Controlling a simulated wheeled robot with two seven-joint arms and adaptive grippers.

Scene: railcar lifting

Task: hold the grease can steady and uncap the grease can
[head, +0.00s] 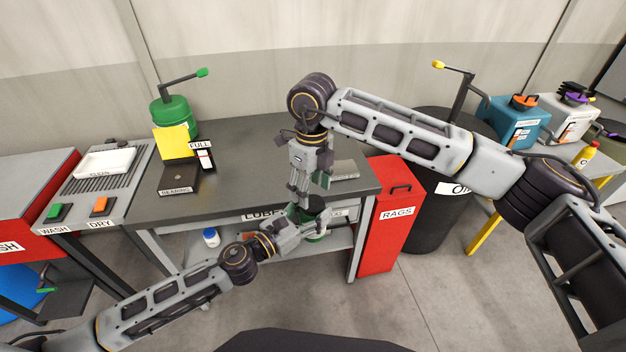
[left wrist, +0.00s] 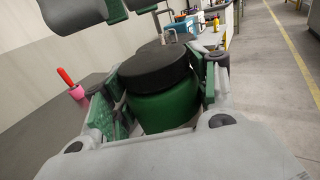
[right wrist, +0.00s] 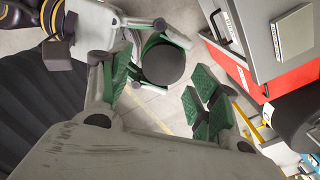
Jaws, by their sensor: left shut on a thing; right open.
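The grease can is a green jar (left wrist: 165,110) with a wide black cap (left wrist: 152,68). My left gripper (left wrist: 163,92) is shut around the green body, and the cap stands clear above its fingers. In the head view the can (head: 317,232) is held at the table's front edge, partly hidden by my grippers. My right gripper (head: 305,192) points down above the can, open and empty. In the right wrist view the round cap (right wrist: 165,63) shows beyond the open fingers of my right gripper (right wrist: 160,97), apart from them.
The grey table (head: 250,150) carries a green oil can (head: 172,115), a yellow note and a bearing box (head: 180,182). A red rags bin (head: 385,225) stands close right of the grippers.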

